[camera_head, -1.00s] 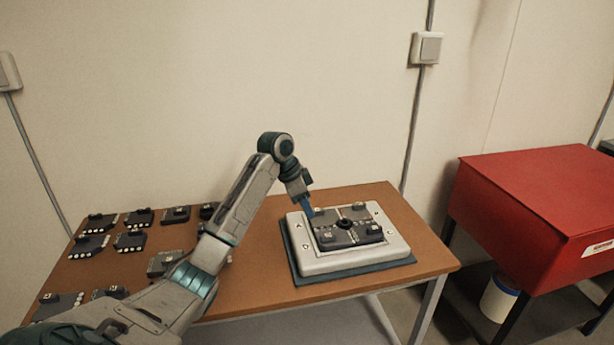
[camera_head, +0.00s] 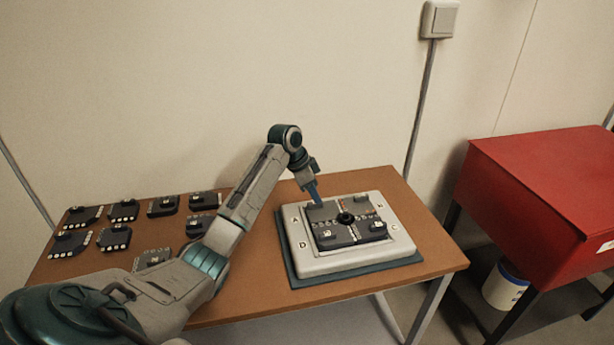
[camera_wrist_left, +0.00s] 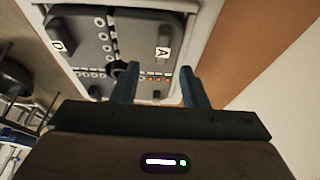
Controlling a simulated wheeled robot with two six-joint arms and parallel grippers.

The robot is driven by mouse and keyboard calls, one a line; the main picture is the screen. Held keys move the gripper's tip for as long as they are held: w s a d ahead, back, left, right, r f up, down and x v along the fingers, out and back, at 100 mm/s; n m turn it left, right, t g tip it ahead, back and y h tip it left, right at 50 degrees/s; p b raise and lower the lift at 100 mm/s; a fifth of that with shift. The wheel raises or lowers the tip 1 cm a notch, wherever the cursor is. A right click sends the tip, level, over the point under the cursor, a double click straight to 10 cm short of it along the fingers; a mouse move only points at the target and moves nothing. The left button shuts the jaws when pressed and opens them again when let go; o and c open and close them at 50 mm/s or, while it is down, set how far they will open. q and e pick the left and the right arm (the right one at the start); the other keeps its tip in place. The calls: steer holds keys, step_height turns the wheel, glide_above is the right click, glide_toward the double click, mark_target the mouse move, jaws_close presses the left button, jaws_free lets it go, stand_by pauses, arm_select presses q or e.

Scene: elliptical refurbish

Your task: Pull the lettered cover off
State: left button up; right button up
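A white-framed unit (camera_head: 300,262) stands on a dark mat on the table. Dark grey cover pieces (camera_head: 334,241) with raised grips and small letter labels sit in it around a black central knob (camera_head: 346,218). The wrist view shows cover pieces labelled D (camera_wrist_left: 72,27) and A (camera_wrist_left: 146,43), with the knob (camera_wrist_left: 118,70) between and below them. My left gripper (camera_head: 317,199) is over the back left of the unit. Its two fingers (camera_wrist_left: 157,86) are apart, with nothing clearly held between them. Whether the fingertips touch the cover cannot be told. My right gripper is not in view.
Several similar dark pieces (camera_head: 123,210) lie on the left of the wooden table (camera_head: 262,290), partly behind my left arm. A red cabinet (camera_head: 540,190) stands to the right, with a white container (camera_head: 505,287) below it. The table's right edge is clear.

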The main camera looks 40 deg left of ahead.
mark_target(323, 211)
arm_select(q)
steer(key=x, duration=0.3)
steer(key=shift+a, duration=0.1)
steer(key=shift+w+f, duration=0.15)
steer(key=shift+f, duration=0.4)
steer(key=shift+c, duration=0.4)
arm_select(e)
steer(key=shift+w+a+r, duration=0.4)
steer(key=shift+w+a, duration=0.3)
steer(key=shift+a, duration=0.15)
arm_select(q)
steer(key=c, duration=0.7)
jaws_close()
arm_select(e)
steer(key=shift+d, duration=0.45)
arm_select(q)
steer(key=shift+w, duration=0.1)
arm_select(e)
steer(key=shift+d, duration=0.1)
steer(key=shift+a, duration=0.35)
